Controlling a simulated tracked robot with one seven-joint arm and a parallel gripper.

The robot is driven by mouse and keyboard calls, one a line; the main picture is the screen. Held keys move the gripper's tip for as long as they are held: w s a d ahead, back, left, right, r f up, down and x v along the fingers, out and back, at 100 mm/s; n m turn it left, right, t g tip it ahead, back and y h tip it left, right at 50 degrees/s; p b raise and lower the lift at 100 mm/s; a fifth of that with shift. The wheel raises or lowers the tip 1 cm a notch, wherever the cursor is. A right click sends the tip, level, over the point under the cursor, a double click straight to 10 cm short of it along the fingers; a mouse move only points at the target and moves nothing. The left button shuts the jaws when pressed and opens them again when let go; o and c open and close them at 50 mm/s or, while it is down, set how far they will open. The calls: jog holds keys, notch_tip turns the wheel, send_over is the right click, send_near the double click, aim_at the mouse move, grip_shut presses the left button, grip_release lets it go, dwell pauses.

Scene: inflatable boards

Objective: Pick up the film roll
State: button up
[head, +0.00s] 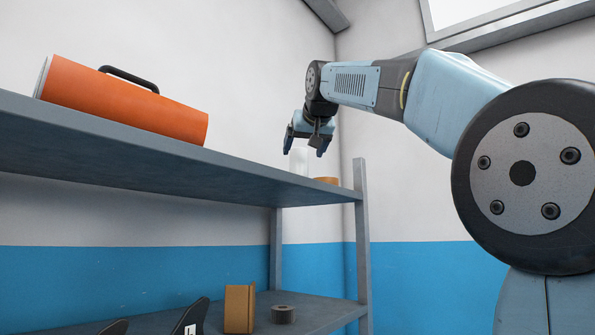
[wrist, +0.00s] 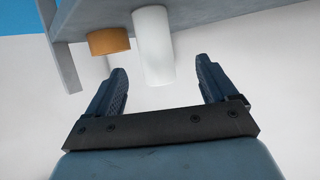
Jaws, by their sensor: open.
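A white cylinder, which looks like the film roll (head: 301,160), stands upright on the upper shelf near its right end. In the wrist view the film roll (wrist: 153,48) shows almost whole, with its free end pointing toward my gripper. My gripper (head: 305,149) is open and points down just above the film roll in the head view, partly overlapping it. In the wrist view the fingers of my gripper (wrist: 161,72) are spread, with the roll's end lying between their tips in the picture. I see no contact; the exact gap cannot be told.
A tan tape roll (wrist: 109,41) sits close beside the film roll; it also shows in the head view (head: 326,181). An orange cylinder with a black handle (head: 125,100) lies on the upper shelf (head: 180,160) at left. The shelf's corner post (head: 362,245) is at right.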

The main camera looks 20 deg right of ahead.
aim_at(299, 169)
jog(key=x, duration=0.6)
jog(key=d+x, duration=0.1)
jog(key=x, duration=0.2)
jog(key=shift+w+f, duration=0.25)
jog(key=shift+w, duration=0.1)
jog(key=c, duration=1.2)
jog(key=shift+r, duration=0.1)
